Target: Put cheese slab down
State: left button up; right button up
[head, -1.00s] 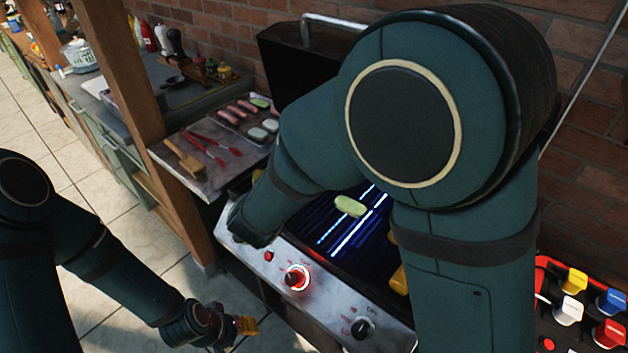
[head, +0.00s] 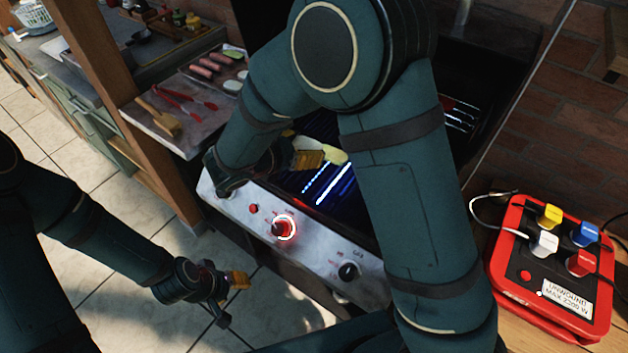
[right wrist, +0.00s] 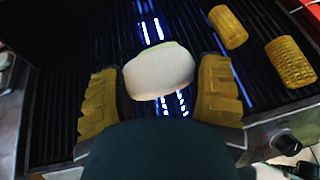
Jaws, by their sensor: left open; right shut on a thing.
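The cheese slab (right wrist: 158,74) is white with rounded edges and sits between the yellow fingers of my right gripper (right wrist: 160,95) in the right wrist view. The gripper is shut on it, over the grill grate (right wrist: 75,85). In the head view my right gripper (head: 309,157) shows over the grill, beside a pale green slice (head: 334,155). A thin greenish edge shows behind the slab in the wrist view. I cannot tell the slab's exact height above the grate. My left gripper (head: 238,281) is open and empty, low over the floor tiles.
Two yellow corn pieces (right wrist: 228,27) lie on the grate to the right in the wrist view. A side shelf (head: 190,139) holds tongs, a brush and a food tray. A red power box (head: 555,265) stands at the right. The grate has glowing bars.

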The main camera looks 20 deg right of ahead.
jog(key=shift+s+d+f+m+g, duration=0.4)
jog(key=shift+s+d+f+g, duration=0.1)
jog(key=shift+d+f, duration=0.1)
jog(key=b, duration=0.1)
send_over(320, 178)
jog(key=s+a, duration=0.1)
jog(key=a, duration=0.2)
jog(key=shift+h, duration=0.3)
notch_tip(320, 178, down, 5)
jog(key=shift+s+f, duration=0.15)
jog(key=shift+f+b, duration=0.6)
jog(key=shift+f, duration=1.5)
jog(key=shift+r, duration=0.1)
jog(key=shift+f, duration=0.3)
jog(key=o, duration=1.2)
jog(key=shift+s, duration=0.15)
jog(key=shift+c, duration=0.2)
